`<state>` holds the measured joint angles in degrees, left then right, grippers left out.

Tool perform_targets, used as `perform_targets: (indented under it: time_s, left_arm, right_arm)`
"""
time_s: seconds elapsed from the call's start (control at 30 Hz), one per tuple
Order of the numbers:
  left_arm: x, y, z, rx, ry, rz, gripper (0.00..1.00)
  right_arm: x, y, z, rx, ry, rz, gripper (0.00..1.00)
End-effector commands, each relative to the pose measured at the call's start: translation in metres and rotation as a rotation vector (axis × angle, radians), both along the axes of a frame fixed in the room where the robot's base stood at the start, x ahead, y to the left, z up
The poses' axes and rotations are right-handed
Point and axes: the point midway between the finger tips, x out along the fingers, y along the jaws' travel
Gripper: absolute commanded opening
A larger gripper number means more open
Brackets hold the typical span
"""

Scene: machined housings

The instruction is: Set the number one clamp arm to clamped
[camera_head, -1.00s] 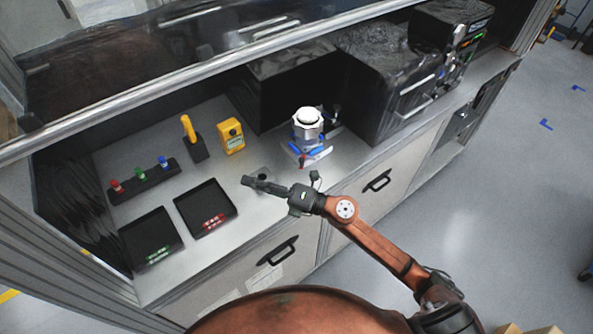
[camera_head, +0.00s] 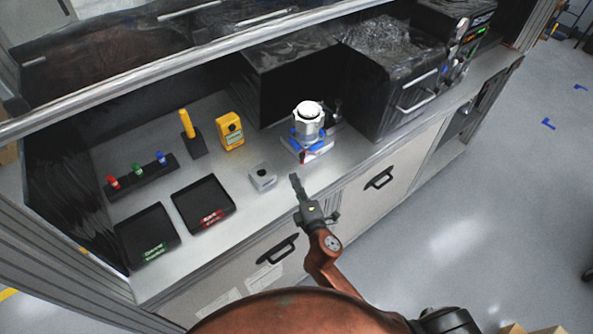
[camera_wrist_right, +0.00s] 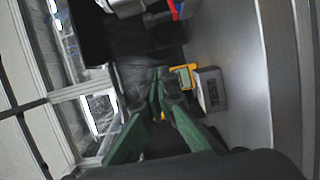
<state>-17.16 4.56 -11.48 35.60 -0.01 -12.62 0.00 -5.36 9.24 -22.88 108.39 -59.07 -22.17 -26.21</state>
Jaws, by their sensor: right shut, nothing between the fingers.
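A silver machined housing (camera_head: 308,122) with a white top stands on a fixture plate (camera_head: 316,153) at the right of the counter. I cannot read a number on any clamp arm. My right gripper (camera_head: 294,180) is shut and empty over the counter's front, in front of the fixture and apart from it. My left gripper is out of view.
Two black trays (camera_head: 205,190), a rack of coloured pieces (camera_head: 145,180), and a yellow device (camera_head: 230,132) are farther left. A dark machine (camera_head: 385,90) stands right of the fixture.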

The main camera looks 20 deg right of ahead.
Motion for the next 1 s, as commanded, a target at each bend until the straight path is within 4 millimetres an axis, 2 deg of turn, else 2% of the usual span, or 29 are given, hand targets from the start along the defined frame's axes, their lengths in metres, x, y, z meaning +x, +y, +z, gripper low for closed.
perform_targets:
  time_s: [0.47, 0.7, 1.0]
  left_arm:
    - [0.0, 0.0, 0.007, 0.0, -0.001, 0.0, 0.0]
    - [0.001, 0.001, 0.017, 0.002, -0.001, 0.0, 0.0]
    - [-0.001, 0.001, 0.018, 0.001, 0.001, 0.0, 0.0]
  right_arm:
    - [0.092, 0.006, 0.002, 0.0, -0.002, 0.001, 0.0]
    - [0.083, -0.025, 0.002, -0.001, -0.001, -0.001, 0.0]
    - [0.08, -0.033, 0.001, 0.001, -0.002, 0.001, 0.0]
